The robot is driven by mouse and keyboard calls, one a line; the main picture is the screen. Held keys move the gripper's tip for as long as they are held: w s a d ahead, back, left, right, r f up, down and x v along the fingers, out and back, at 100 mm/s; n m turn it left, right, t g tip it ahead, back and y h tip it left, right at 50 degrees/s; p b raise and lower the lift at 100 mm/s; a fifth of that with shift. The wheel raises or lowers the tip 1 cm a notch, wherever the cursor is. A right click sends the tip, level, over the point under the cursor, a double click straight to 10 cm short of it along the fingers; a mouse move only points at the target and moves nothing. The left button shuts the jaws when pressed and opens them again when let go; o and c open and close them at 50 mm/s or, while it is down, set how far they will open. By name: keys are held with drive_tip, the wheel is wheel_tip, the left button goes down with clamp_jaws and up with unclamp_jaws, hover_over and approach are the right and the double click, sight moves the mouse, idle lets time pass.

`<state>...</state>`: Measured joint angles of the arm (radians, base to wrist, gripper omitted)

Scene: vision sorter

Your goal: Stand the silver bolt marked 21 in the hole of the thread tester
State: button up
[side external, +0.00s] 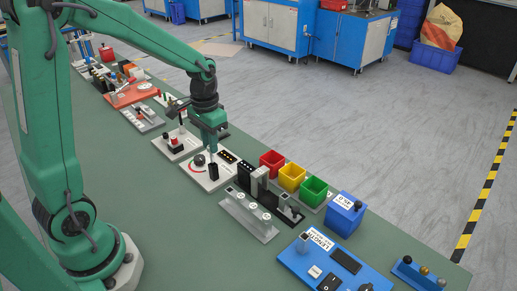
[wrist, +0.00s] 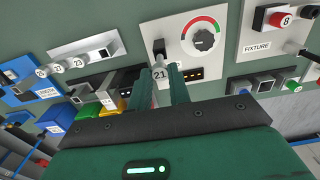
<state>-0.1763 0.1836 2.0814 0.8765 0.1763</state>
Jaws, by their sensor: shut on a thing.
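The silver bolt marked 21 (wrist: 159,74) is held between the fingers of my gripper (wrist: 162,82), its numbered head facing the wrist camera. In the side view my gripper (side external: 211,151) points down above the thread tester, a white plate (side external: 196,178) with a dial and a black upright block (side external: 213,171). In the wrist view the plate (wrist: 172,30) lies beyond the fingers, and the black block (wrist: 159,47) shows just past the bolt's head. The bolt's shank and the hole are hidden, so I cannot tell whether the tip is in the hole.
A grey rack (side external: 248,216) with several numbered bolts stands nearby. Red (side external: 272,162), yellow (side external: 292,176) and green (side external: 314,190) bins stand to the right, with a blue box (side external: 346,212) beyond. A fixture plate with a red part (side external: 176,146) is behind the tester.

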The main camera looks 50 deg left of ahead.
drive_tip(key=shift+f, duration=1.75)
idle(0.8)
drive_tip(key=o, duration=1.3)
drive_tip(key=shift+o, duration=0.2)
drive_tip(key=shift+r, duration=0.15)
drive_tip(key=shift+r, duration=3.85)
drive_tip(key=shift+r, duration=0.1)
